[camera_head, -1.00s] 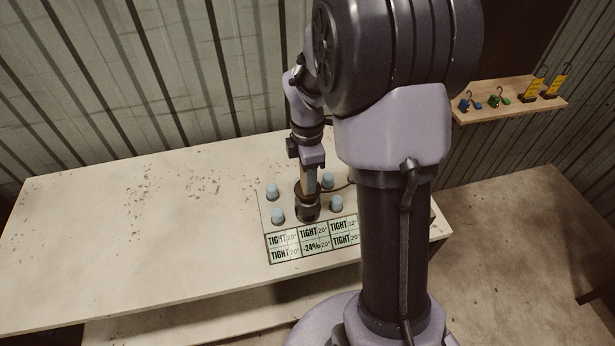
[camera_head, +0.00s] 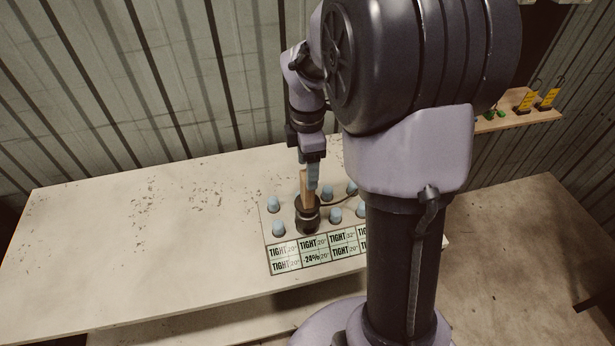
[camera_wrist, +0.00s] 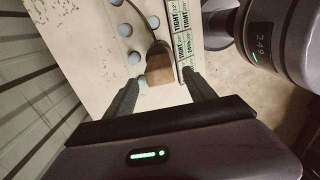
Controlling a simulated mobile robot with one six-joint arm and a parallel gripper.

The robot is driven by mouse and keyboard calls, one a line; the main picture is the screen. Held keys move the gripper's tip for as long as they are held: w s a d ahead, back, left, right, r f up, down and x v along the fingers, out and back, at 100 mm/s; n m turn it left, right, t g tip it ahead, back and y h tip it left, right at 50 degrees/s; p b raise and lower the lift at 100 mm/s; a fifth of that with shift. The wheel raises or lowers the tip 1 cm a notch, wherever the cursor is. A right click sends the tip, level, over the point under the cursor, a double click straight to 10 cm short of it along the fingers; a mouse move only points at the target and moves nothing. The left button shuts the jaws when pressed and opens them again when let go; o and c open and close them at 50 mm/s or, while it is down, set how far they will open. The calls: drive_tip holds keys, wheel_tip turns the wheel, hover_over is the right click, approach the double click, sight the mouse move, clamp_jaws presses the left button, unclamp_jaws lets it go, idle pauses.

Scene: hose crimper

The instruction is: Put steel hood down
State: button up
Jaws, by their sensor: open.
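The steel hood (camera_head: 307,220), a dark cup with a wooden handle (camera_head: 305,186), stands upright on the plate with the blue caps on the table. In the wrist view the wooden handle (camera_wrist: 159,72) points towards my gripper, with the dark hood (camera_wrist: 156,47) beyond it. My gripper (camera_head: 312,183) is above the hood, beside the upper handle. In the wrist view its fingers (camera_wrist: 162,86) are wide apart, with clear gaps on both sides of the handle, and hold nothing. Whatever is under the hood is hidden.
Several blue caps (camera_head: 279,228) surround the hood. A label panel (camera_head: 314,254) reads TIGHT in most cells and -24% in one. A dark cable (camera_head: 340,198) runs near the hood. The table (camera_head: 130,240) is clear to the left. A shelf (camera_head: 530,119) with small tagged items hangs at right.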

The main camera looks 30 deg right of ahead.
drive_tip(key=shift+m, duration=0.3)
drive_tip(key=r, duration=0.4)
drive_tip(key=shift+s+a+r+p, duration=0.1)
drive_tip(key=shift+a+r+p, duration=0.2)
drive_tip(key=shift+p, duration=0.1)
drive_tip(key=s+a+r+m+t+y, duration=0.1)
drive_tip(key=s+a+r+m+t, duration=0.2)
drive_tip(key=s+a+m, duration=0.5)
drive_tip(key=s+a+r+m+t+y, duration=0.1)
drive_tip(key=s+a+r+m+t, duration=0.1)
drive_tip(key=s+a+r+m, duration=0.3)
drive_tip(key=s+a+m, duration=0.2)
drive_tip(key=s+m, duration=0.2)
drive_tip(key=m, duration=0.1)
drive_tip(key=shift+a+r+m+t, duration=0.3)
drive_tip(key=shift+a+r+t, duration=0.05)
drive_tip(key=shift+r+t, duration=0.05)
